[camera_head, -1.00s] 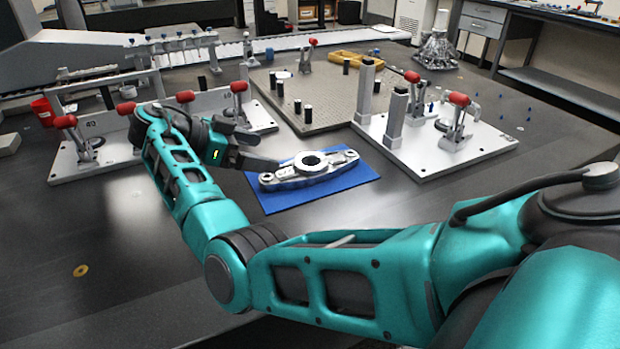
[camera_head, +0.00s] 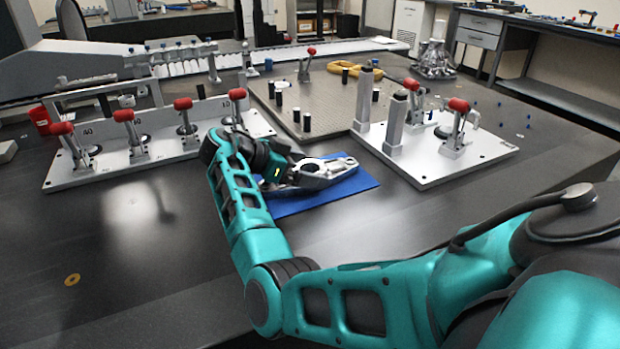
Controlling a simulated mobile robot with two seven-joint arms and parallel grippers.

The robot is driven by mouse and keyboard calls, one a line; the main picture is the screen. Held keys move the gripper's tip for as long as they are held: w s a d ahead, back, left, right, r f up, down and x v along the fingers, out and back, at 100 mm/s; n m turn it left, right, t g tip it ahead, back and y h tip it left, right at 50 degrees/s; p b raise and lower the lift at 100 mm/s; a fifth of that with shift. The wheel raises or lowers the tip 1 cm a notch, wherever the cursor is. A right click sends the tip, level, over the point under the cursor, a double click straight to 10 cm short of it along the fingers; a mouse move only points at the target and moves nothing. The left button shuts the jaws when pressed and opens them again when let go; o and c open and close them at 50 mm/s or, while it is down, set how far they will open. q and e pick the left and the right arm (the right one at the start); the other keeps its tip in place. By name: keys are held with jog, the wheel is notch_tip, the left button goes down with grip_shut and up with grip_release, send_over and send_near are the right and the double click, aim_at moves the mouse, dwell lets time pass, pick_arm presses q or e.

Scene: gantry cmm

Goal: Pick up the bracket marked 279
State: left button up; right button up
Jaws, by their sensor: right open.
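A silver metal bracket (camera_head: 328,169) with a large round bore lies on a blue mat (camera_head: 340,188) on the dark table. No number can be read on it from here. My right gripper (camera_head: 288,177) is at the bracket's left part and covers its left end. The right gripper is open. Its fingertips are hard to make out against the metal, and I cannot tell whether they touch it. My left gripper is not in view.
A fixture plate (camera_head: 95,175) with red-handled clamps stands to the left. Another clamp plate (camera_head: 430,172) with two posts is to the right. A perforated plate (camera_head: 325,105) with black pegs lies behind.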

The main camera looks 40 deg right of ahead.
jog(key=shift+c, duration=0.2)
jog(key=c, duration=1.4)
jog(key=shift+r, duration=0.15)
